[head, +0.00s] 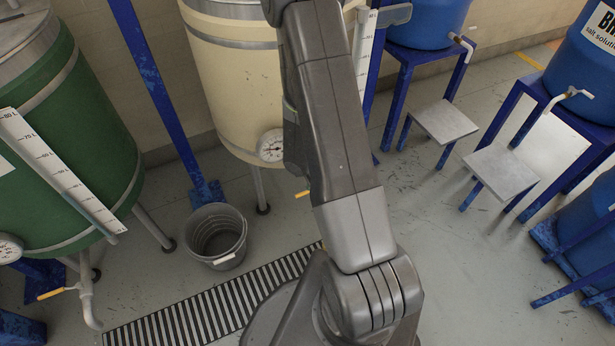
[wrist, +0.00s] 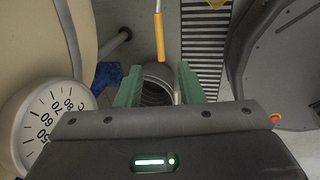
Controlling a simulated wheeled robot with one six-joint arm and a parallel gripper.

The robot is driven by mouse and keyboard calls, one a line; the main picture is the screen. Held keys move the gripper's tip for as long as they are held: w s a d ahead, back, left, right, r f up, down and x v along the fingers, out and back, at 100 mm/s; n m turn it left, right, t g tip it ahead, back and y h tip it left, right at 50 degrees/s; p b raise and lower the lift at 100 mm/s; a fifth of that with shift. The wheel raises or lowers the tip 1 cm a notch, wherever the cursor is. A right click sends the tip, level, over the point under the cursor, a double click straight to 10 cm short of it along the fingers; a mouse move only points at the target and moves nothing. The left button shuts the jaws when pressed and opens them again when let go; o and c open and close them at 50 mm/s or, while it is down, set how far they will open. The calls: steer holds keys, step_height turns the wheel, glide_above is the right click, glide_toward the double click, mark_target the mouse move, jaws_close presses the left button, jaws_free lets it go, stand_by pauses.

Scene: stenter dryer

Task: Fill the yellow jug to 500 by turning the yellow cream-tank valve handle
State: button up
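The cream tank (head: 230,70) stands behind my arm in the head view, and part of it shows in the wrist view (wrist: 20,40). Its yellow valve handle (head: 302,194) peeks out left of my arm, low on the tank. In the wrist view the yellow handle (wrist: 159,38) hangs from a thin metal stem, just beyond the gap between my fingers. My gripper (wrist: 158,75) has green fingers spread apart with nothing between them. My arm hides the gripper in the head view. I see no yellow jug in either view.
A grey bucket (head: 214,238) stands on the floor beside a striped floor grate (head: 200,312). A round dial (wrist: 45,120) is close at the left of my gripper. A green tank (head: 62,140) stands left; blue barrels (head: 430,22) and small stands (head: 502,170) are right.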

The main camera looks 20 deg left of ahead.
mark_target(304, 192)
steer(key=shift+w+a+f+b, duration=0.2)
steer(key=shift+f+b, duration=0.9)
steer(key=shift+f, duration=0.35)
steer(key=shift+w+a+f+b, duration=0.15)
steer(key=shift+a+f+b, duration=0.1)
steer(key=shift+f+b, duration=1.1)
steer(key=shift+w+a+f+b, duration=0.2)
steer(key=shift+f+b, duration=0.7)
steer(key=shift+f, duration=0.7)
steer(key=shift+c, duration=0.2)
jaws_close()
